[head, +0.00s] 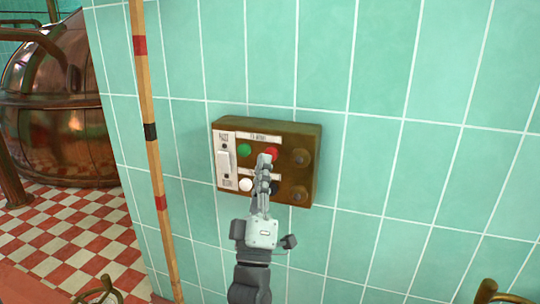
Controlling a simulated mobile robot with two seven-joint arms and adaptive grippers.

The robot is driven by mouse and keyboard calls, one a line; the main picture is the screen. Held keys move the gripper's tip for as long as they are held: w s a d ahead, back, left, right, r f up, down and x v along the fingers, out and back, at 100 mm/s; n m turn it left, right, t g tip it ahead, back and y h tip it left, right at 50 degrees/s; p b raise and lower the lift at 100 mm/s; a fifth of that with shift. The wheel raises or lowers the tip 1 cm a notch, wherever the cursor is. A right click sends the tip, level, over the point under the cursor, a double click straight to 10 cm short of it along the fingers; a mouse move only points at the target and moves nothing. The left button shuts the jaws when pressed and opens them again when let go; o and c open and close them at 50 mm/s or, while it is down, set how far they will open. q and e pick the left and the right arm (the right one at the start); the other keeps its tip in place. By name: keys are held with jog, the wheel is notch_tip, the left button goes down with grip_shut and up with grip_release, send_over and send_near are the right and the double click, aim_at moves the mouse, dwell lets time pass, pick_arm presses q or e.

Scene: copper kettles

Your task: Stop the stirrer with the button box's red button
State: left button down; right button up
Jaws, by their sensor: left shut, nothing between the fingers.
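The brown button box (313,139) is mounted on the green tiled wall. Its red button (273,152) is in the upper row, right of the green button (244,150). My left gripper (264,160) comes up from below with its fingers shut and empty. Its fingertips lie over the lower left part of the red button in the picture and hide that part. I cannot tell whether they touch it. The stirrer itself cannot be made out. My right gripper is not in view.
The box also has a white button (246,184), a white switch plate (223,160) at left and two brown knobs (301,157) at right. A banded pole (150,131) stands left of the box. A copper kettle (55,100) stands at far left. The wall right of the box is bare.

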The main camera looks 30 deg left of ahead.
pick_arm(q)
jog(key=shift+s+d+p, duration=0.1)
jog(key=shift+s+d, duration=0.1)
jog(key=shift+s, duration=0.6)
jog(key=shift+s+d+p, duration=0.15)
jog(key=shift+s, duration=0.65)
jog(key=shift+s+d+p, duration=0.1)
jog(key=shift+s+d, duration=0.1)
jog(key=shift+s, duration=0.6)
